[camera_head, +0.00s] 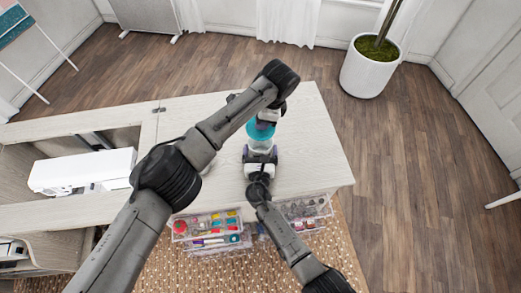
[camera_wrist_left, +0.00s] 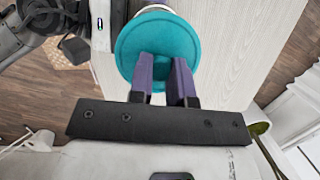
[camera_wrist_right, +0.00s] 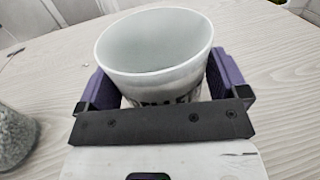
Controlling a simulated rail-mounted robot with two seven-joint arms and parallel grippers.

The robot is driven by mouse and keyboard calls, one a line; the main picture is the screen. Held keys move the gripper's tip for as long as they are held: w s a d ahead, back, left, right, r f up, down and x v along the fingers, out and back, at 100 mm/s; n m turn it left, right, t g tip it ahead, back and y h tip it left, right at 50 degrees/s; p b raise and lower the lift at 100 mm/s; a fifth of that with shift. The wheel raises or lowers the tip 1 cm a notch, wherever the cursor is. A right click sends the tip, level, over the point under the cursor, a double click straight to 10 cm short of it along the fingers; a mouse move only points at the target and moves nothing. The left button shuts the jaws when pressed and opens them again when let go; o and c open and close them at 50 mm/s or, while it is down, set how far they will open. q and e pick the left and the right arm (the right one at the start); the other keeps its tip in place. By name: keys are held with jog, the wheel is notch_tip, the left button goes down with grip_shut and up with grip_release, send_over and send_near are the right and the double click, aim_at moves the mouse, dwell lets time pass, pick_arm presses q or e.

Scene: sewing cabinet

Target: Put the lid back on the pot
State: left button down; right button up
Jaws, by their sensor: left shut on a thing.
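The teal round lid (camera_wrist_left: 135,45) is held in my left gripper (camera_wrist_left: 163,62), whose purple fingers are shut close together at its middle; the grasped part is hidden. My right gripper (camera_head: 260,160) has one purple finger on each side of the pot. Whether both fingers press on it is not clear.
The pale wooden table (camera_head: 310,150) is mostly clear right of the pot. A white sewing machine (camera_head: 80,172) sits in the left opening. Clear drawers of sewing supplies (camera_head: 212,228) are at the front edge. A rough grey object (camera_wrist_right: 12,135) stands left of the pot.

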jog(key=c, duration=0.9)
pick_arm(q)
jog(key=shift+d+x, duration=0.2)
jog(key=shift+x, duration=0.6)
jog(key=shift+d+x, duration=0.2)
jog(key=shift+x, duration=0.6)
jog(key=shift+d+x, duration=0.2)
jog(key=shift+x, duration=0.65)
pick_arm(e)
jog(key=shift+o, duration=0.2)
pick_arm(q)
jog(key=shift+s+f, duration=0.1)
jog(key=shift+f, duration=0.1)
jog(key=shift+x, duration=0.8)
jog(key=shift+d+f, duration=0.2)
jog(key=shift+f, duration=0.4)
jog(key=c, duration=0.9)
grip_release()
jog(key=shift+c, duration=0.2)
jog(key=v, duration=1.2)
jog(key=shift+s, duration=0.2)
